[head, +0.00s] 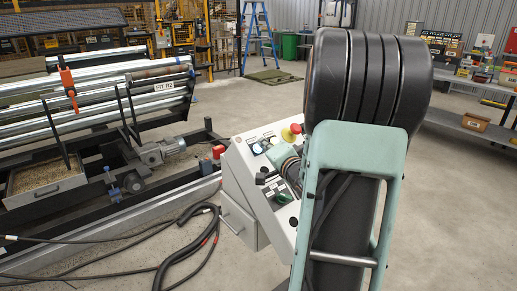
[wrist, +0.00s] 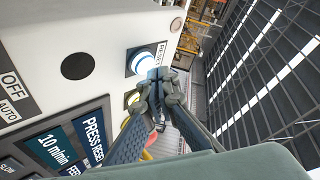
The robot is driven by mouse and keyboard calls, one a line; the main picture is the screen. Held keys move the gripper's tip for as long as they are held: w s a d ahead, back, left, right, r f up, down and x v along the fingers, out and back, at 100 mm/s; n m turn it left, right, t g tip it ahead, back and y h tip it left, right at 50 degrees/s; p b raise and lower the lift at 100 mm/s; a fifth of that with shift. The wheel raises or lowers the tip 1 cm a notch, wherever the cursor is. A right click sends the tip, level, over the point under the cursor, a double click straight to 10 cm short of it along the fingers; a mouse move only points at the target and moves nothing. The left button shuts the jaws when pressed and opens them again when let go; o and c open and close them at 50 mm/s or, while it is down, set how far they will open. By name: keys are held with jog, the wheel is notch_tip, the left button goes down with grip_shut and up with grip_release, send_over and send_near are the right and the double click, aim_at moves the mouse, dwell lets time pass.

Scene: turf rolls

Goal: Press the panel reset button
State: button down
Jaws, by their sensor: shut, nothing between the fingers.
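The reset button (wrist: 148,60) is a round, glowing white-blue button with a metal collar. It sits on the white control panel (wrist: 50,25), beside a partly covered label that reads RESET. My gripper (wrist: 160,76) is shut and empty. Its fingertips overlap the lower right edge of the button in the wrist view; I cannot tell whether they touch it. In the head view the control panel (head: 235,172) stands in the middle, with lit buttons near its top. My arm hides the panel's right part, and my fingertips are not clear there.
A red and yellow emergency stop (head: 292,131) is at the panel's top right. A dark display (wrist: 65,145) reads PRESS RESET. A black round control (wrist: 77,66) is left of the button. Black cables (head: 185,240) lie on the floor; a roller machine (head: 100,110) stands left.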

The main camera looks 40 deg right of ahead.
jog(key=shift+w+f, duration=0.4)
jog(key=shift+f, duration=0.1)
dwell(0.8)
jog(key=shift+a, duration=0.1)
jog(key=shift+s+r+p, duration=0.5)
jog(key=shift+s+r, duration=0.05)
jog(key=shift+r, duration=0.1)
jog(key=s+r+p, duration=0.1)
jog(key=r+p, duration=0.1)
jog(key=s+r+p, duration=0.2)
jog(key=shift+s+d, duration=0.15)
jog(key=shift+d, duration=0.05)
dwell(0.3)
jog(key=shift+f, duration=0.1)
dwell(0.6)
